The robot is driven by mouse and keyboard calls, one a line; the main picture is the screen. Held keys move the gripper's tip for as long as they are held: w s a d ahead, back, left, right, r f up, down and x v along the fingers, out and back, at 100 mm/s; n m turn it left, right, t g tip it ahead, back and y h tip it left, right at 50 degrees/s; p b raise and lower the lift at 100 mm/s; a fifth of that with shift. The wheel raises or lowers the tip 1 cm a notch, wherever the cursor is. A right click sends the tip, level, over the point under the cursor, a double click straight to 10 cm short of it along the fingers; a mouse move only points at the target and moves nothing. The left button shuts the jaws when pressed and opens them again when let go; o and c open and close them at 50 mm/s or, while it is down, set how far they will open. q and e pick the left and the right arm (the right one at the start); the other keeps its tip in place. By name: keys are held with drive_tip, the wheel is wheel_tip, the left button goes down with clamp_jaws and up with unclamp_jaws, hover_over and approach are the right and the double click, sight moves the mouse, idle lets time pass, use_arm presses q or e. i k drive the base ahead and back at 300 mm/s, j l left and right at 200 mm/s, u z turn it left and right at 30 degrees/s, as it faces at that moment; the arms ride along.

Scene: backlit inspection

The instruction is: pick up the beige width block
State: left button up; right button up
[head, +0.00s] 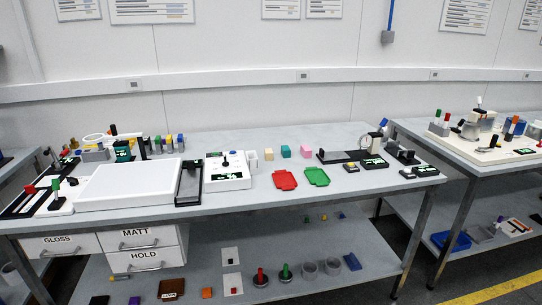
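The beige width block (269,154) is a small block standing on the back part of the grey workbench (330,215), just left of a teal block (286,152) and a pink block (306,152). It stands apart from the teal block, with bare table around it. Neither of my grippers shows in the head view.
A red tray (286,180) and a green tray (317,177) lie in front of the blocks. A white device (228,170) stands left of the beige block, beside a large white panel (130,184). A black gauge (343,156) is to the right. The bench front edge is clear.

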sight(269, 154)
drive_tip(key=u, duration=0.4)
drive_tip(key=i+l+u, duration=0.3)
drive_tip(key=l, duration=0.15)
drive_tip(key=l+u, duration=0.3)
drive_tip(key=l, duration=0.15)
drive_tip(key=i+l+u, duration=0.25)
drive_tip(key=l, duration=0.3)
drive_tip(key=l+u, duration=0.3)
drive_tip(key=l, duration=0.2)
